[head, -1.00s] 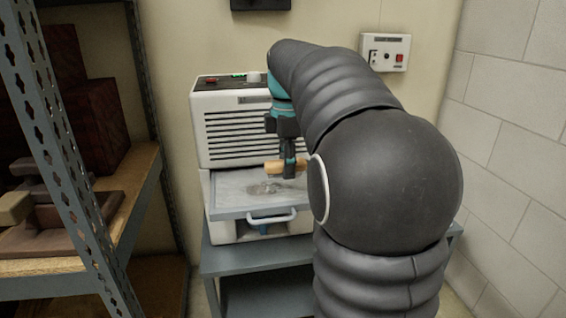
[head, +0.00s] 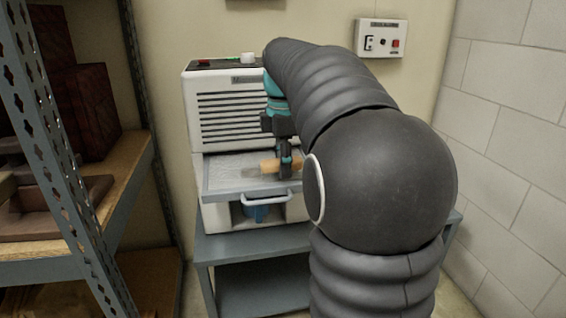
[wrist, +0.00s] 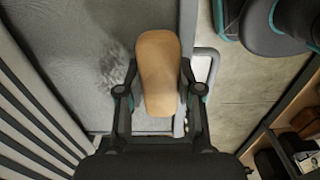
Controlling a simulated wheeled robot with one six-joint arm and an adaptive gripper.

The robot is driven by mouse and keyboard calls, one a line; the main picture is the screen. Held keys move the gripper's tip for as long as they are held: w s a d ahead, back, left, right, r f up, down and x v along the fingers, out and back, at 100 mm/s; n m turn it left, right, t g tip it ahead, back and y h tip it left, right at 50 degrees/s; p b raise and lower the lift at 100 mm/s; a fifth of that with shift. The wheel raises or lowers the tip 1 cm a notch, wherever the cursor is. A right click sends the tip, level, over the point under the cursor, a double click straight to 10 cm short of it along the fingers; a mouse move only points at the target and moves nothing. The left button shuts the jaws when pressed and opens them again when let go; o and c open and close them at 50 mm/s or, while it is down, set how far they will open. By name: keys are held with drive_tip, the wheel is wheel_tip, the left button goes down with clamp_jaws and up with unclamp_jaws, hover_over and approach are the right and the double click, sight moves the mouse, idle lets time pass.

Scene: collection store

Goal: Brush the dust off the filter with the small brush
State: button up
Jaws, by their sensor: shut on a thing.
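The small brush (head: 268,166) shows as a light wooden handle held between the two fingers of my gripper (head: 285,172). In the wrist view the brush (wrist: 158,70) fills the space between the fingertips of my gripper (wrist: 158,92); its bristles are hidden under it. The filter (head: 222,178) is a grey mesh panel in a pale frame, lying flat on the pulled-out tray of the white machine. The brush is low over the filter; contact cannot be seen. A patch of grey dust (wrist: 115,78) lies on the mesh left of the brush in the wrist view.
The white louvred machine (head: 232,115) stands behind the filter on a grey table (head: 250,235). A shelf (head: 120,185) with dark boxes stands at left. A block wall (head: 510,170) closes the right side.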

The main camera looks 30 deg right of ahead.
drive_tip(key=shift+f+b, duration=0.4)
drive_tip(key=shift+f, duration=0.25)
idle(0.3)
drive_tip(key=shift+w+r, duration=0.1)
drive_tip(key=shift+w, duration=0.05)
